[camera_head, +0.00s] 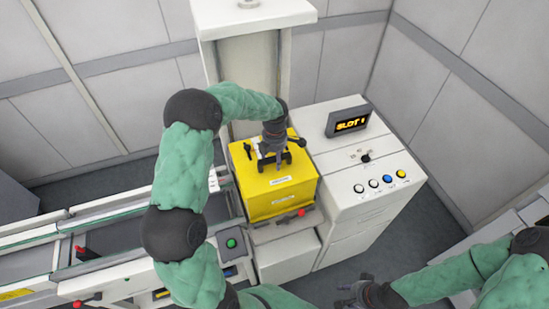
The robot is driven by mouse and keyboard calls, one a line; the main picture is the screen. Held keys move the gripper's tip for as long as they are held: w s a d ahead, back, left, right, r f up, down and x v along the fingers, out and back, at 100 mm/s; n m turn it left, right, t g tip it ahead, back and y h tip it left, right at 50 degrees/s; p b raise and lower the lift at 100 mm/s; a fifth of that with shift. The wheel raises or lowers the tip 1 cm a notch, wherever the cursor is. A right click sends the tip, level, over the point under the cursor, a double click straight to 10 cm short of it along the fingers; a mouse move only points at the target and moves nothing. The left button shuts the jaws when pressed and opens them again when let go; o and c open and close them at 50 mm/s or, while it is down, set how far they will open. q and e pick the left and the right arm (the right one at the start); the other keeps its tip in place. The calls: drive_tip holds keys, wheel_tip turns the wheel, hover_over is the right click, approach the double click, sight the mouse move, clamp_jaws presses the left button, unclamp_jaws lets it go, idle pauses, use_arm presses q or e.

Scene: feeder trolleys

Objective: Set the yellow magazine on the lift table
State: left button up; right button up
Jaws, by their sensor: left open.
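The yellow magazine (262,197) stands upright on the grey lift table (268,232), in front of the tall white column. It has a black handle on top and white labels on its top and front. My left gripper (274,158) is over the top of the magazine, pointing down at the handle, with its jaws open. It hides part of the handle, and I cannot tell whether the fingers touch it. My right gripper (346,297) is low in the view near the bottom edge, away from the magazine; its fingers are too unclear to judge.
A white cabinet (345,205) with a "SLOT" display (348,121) and several buttons stands right of the magazine. A roller conveyor (115,238) with red levers lies at the left. A green button box (231,244) is near the magazine's lower left. The white column (246,75) rises behind.

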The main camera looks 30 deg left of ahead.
use_arm(q)
wheel_tip(320, 180, up, 11)
drive_tip(key=shift+r, duration=0.2)
idle(0.3)
